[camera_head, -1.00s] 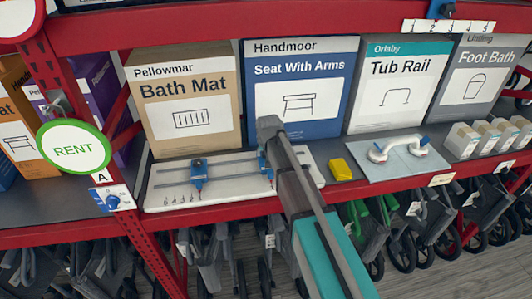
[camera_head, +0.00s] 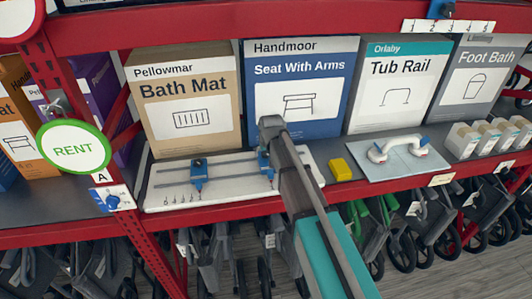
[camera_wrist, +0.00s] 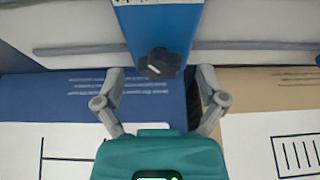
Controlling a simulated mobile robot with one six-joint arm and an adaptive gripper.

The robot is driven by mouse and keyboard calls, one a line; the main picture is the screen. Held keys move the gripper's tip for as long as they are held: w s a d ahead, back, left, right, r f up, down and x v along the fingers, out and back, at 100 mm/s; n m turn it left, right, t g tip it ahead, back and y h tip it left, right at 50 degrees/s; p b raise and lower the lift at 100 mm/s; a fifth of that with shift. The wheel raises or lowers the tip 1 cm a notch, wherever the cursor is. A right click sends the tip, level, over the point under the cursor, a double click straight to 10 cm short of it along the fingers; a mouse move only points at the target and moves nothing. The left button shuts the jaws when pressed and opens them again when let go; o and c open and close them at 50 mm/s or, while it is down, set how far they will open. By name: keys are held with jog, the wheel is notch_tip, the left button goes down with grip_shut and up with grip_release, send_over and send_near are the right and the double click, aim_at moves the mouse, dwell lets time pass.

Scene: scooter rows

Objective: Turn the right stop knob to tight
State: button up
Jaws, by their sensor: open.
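The right stop (camera_head: 264,163) is a blue block on the rail board (camera_head: 232,203), partly hidden behind my gripper in the head view. In the wrist view, the blue stop (camera_wrist: 160,22) comes down from the top, with its dark lobed stop knob (camera_wrist: 160,64) near the middle. My gripper (camera_wrist: 161,74) is open, with one finger on each side of the knob and visible gaps between. In the head view, my gripper (camera_head: 271,128) is above the right stop. The left stop (camera_head: 198,175) stands further left on the board. Any tight marking is not readable.
Behind the board stand the Bath Mat box (camera_head: 185,105) and the Seat With Arms box (camera_head: 297,88), close to my gripper. A yellow block (camera_head: 340,169) and a tub rail plate (camera_head: 392,160) lie to the right. A red shelf edge (camera_head: 220,213) runs along the front.

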jog(key=shift+n, duration=0.3)
jog(key=p+v, duration=1.2)
jog(key=v, duration=0.1)
jog(key=shift+s+d+r+p, duration=0.2)
jog(key=shift+r+p, duration=0.15)
jog(key=shift+f, duration=0.1)
dwell(0.4)
jog(key=s+d+f+m+g+h+b, duration=0.1)
jog(key=s+d+f+m+g+b, duration=0.3)
jog(key=s+d+f+b, duration=1.6)
jog(key=shift+d+f, duration=0.8)
jog(key=shift+d, duration=0.4)
jog(key=shift+s, duration=0.15)
